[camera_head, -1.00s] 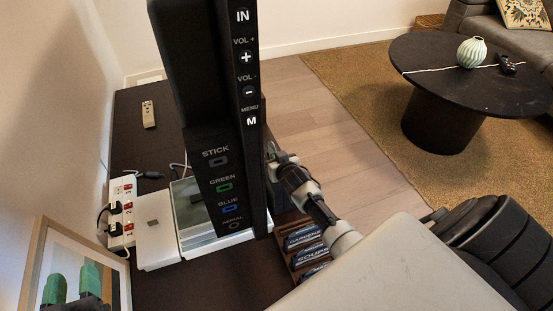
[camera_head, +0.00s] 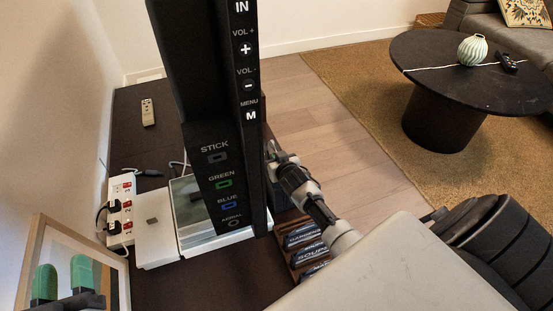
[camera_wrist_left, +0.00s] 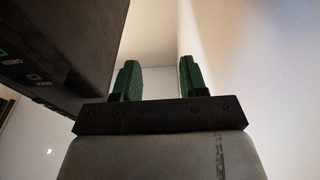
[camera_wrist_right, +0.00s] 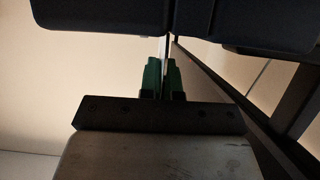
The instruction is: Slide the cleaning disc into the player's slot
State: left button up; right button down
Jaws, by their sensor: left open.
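The tall black device with side buttons and ports (camera_head: 215,150) stands upright in the middle of the head view. I cannot tell whether it is the player, and no slot is clear there. My right gripper (camera_wrist_right: 164,78) has its green fingers close together on a thin pale upright edge (camera_wrist_right: 165,50), which looks like the disc seen edge-on. Dark bodies with a narrow gap lie just beyond it. In the head view the right fingertips are hidden behind the black device. My left gripper (camera_head: 62,275) is open and empty at lower left; it also shows in the left wrist view (camera_wrist_left: 157,80).
A framed picture (camera_head: 38,235) leans near my left gripper. A white power strip (camera_head: 122,208), a white box (camera_head: 156,240), a remote (camera_head: 148,112) and a brown tray with blue-labelled items (camera_head: 291,262) are on the dark cabinet. Its far end is mostly clear.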

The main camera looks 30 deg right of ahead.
jog(key=shift+f+b, duration=0.4)
jog(key=shift+f, duration=0.1)
pick_arm(q)
jog(key=r+t, duration=0.1)
jog(key=r, duration=0.1)
jog(key=r+t+h, duration=0.1)
jog(key=shift+s+d+t, duration=0.25)
jog(key=shift+s+t, duration=0.05)
jog(key=shift+s, duration=0.05)
pick_arm(e)
jog(key=shift+f, duration=0.1)
pick_arm(q)
jog(key=shift+s+r+t+b, duration=0.35)
jog(key=shift+r+t, duration=0.1)
jog(key=shift+t, duration=0.15)
pick_arm(e)
jog(key=shift+f, duration=0.3)
jog(key=shift+f, duration=0.15)
jog(key=c, duration=1.8)
grip_release()
jog(key=o, duration=0.5)
pick_arm(q)
jog(key=shift+s+r+t+h, duration=0.25)
jog(key=shift+r+t+h, duration=0.05)
jog(key=shift+r+t, duration=0.15)
pick_arm(e)
jog(key=shift+s, duration=0.1)
